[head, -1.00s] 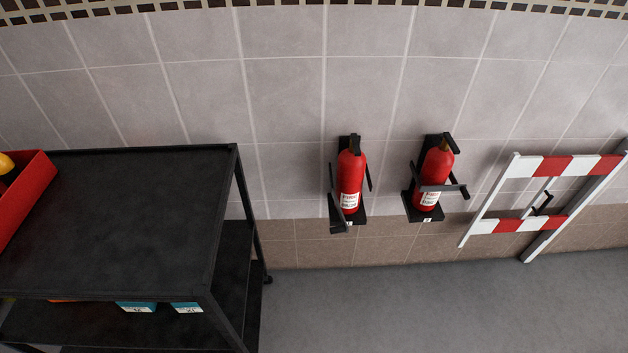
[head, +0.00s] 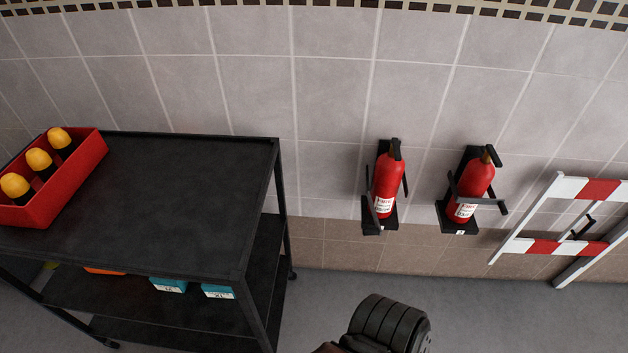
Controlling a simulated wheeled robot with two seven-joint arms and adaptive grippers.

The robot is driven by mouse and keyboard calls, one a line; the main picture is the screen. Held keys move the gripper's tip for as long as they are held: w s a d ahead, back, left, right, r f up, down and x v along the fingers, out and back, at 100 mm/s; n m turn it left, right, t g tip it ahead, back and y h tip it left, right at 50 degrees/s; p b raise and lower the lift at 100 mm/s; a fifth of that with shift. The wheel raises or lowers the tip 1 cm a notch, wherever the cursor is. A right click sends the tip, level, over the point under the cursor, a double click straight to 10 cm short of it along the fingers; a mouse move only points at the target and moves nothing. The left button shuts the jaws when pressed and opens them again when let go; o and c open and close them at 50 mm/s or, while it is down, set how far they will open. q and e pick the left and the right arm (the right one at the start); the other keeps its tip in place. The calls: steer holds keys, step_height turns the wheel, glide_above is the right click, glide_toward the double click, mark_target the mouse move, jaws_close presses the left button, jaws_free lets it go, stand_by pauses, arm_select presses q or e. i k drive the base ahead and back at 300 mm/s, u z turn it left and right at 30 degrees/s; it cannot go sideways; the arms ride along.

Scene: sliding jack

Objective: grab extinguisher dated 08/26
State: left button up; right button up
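Two red fire extinguishers hang upright in black wall brackets, seen in the head view. The left extinguisher (head: 388,180) has a white label (head: 383,205) low on its front, and its bracket's arms stand at its sides. The right extinguisher (head: 475,184) has a similar label (head: 465,210), and a black bracket bar (head: 484,201) crosses its front. The date print on both labels is too small to read. Neither of my grippers is in view. A black ribbed part, apparently of my own arm, shows at the bottom edge, below and apart from the extinguishers.
A black shelf cart (head: 190,195) stands at left, with a red bin (head: 75,178) of yellow-topped items on top and teal boxes (head: 218,291) below. A red-and-white barrier (head: 570,245) leans at right. Grey floor (head: 480,310) is clear below the extinguishers.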

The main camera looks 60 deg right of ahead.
mark_target(390, 167)
steer(key=u, duration=0.35)
steer(key=k, duration=1.1)
steer(key=z, duration=1.5)
steer(key=i, duration=0.45)
